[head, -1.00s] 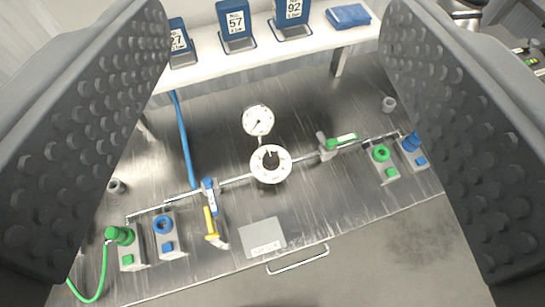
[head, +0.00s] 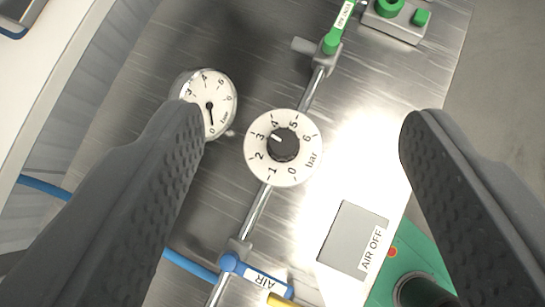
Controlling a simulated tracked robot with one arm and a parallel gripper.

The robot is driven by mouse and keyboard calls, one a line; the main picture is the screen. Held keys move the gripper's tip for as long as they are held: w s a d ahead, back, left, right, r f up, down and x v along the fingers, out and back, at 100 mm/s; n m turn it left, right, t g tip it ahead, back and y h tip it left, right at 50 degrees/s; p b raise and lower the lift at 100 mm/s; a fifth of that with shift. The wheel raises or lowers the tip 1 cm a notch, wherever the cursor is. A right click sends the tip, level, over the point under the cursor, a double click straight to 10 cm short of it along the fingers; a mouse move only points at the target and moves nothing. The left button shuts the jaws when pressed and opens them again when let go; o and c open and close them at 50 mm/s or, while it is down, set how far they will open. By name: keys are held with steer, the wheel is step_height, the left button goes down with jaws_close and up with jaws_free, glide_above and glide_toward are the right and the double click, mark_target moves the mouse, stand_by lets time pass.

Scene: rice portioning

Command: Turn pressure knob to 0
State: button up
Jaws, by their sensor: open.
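The pressure knob (head: 285,147) is black, set in a round white dial (head: 256,171) marked 0 to 6 bar. Its white mark points between 3 and 4. The dial sits on a metal pipe above a steel panel. Left of it is a round white gauge (head: 222,92), its needle near 0, its lower left edge partly covered by my left finger. My gripper (head: 302,115) is wide open and empty. Its two dark dimpled fingers lie either side of the dial in the picture, the left one closer, neither visibly touching the knob.
Below are a blue valve (head: 232,262), a blue hose (head: 190,264) and a grey "AIR OFF" plate (head: 348,236). A green unit (head: 380,290) shows at bottom right. A white shelf (head: 60,60) is at left.

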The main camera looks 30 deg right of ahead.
mark_target(280, 143)
steer(key=w+a+f+m+g+h+b, duration=0.1)
steer(key=a+f+m+g+b, duration=0.25)
steer(key=f, duration=1.25)
steer(key=shift+t, duration=0.35)
steer(key=x, duration=0.8)
steer(key=a+x, duration=0.1)
steer(key=x, duration=0.3)
steer(key=shift+w+d+f, duration=0.25)
steer(key=shift+f, duration=0.35)
steer(key=shift+r, duration=0.15)
steer(key=c, duration=1)
steer(key=shift+o, duration=0.2)
steer(key=shift+d, duration=0.3)
steer(key=shift+a+b, duration=0.3)
